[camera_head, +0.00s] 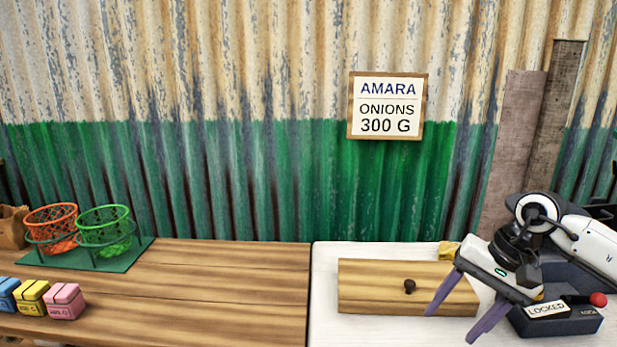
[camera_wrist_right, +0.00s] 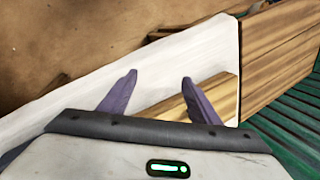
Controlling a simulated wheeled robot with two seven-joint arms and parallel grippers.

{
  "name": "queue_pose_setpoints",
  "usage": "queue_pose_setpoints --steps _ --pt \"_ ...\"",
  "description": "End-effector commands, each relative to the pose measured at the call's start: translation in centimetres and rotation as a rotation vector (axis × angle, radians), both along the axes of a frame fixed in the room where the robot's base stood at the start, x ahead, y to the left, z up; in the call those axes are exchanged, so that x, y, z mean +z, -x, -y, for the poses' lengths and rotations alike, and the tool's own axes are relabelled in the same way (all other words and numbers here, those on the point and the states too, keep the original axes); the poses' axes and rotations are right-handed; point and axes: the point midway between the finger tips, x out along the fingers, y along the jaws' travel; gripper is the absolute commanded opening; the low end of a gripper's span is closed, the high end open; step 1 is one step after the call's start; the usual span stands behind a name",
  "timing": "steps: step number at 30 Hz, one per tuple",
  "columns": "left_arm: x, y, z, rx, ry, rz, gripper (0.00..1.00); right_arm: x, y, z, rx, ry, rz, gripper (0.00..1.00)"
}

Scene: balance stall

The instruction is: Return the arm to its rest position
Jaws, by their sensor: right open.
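My right gripper (camera_head: 464,314) is open and empty. Its two purple fingers point down and to the left, over the right end of a wooden board (camera_head: 370,285) on the white table. In the right wrist view the gripper (camera_wrist_right: 158,85) also shows its fingers spread with nothing between them. My right arm comes in from the right edge of the head view and hides part of the dark box behind it. My left gripper is not in view.
A dark box (camera_head: 575,322) with a "LOCKED" label and a red knob (camera_head: 598,299) stands at the right. A small dark object (camera_head: 409,286) lies on the board. Orange (camera_head: 50,222) and green (camera_head: 104,222) baskets and several coloured blocks (camera_head: 64,301) stand at the left. The middle wooden tabletop (camera_head: 220,285) is clear.

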Motion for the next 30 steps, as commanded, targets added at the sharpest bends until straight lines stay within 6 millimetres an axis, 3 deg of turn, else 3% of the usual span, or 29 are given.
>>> queue_pose_setpoints --steps 5,6,9,12,15,17,20,22,23,26,30 --pt "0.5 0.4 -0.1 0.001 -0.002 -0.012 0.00 -2.1 1.7 -10.3 -0.113 -0.323 -0.113 0.57" --pt "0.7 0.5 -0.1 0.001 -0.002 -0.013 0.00 -2.2 2.5 -13.2 -0.161 -0.429 -0.167 0.57" --pt "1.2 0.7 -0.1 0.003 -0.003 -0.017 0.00 -1.3 4.5 -20.6 -0.336 -0.733 -0.362 0.57" --pt "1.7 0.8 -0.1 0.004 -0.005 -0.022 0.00 1.0 5.9 -25.9 -0.568 -1.036 -0.634 0.57" --pt "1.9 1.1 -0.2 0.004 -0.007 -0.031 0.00 3.2 6.1 -28.4 -0.839 -1.306 -0.963 0.57" --pt "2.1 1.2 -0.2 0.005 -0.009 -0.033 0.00 3.9 5.8 -28.6 -1.014 -1.448 -1.183 0.57" --pt "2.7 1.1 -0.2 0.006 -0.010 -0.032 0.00 3.5 4.9 -27.2 -1.329 -1.655 -1.578 0.57" --pt "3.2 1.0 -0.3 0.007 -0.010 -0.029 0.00 1.7 4.5 -25.4 -1.560 -1.773 -1.872 0.57" --pt "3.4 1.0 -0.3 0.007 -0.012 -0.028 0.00 0.5 4.6 -24.4 1.628 1.780 1.962 0.57" --pt "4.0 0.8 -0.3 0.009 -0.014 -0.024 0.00 -4.6 6.1 -20.9 1.393 1.341 1.697 0.57" --pt "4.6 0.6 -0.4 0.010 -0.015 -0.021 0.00 -12.7 11.6 -17.1 1.058 0.875 1.309 0.57"
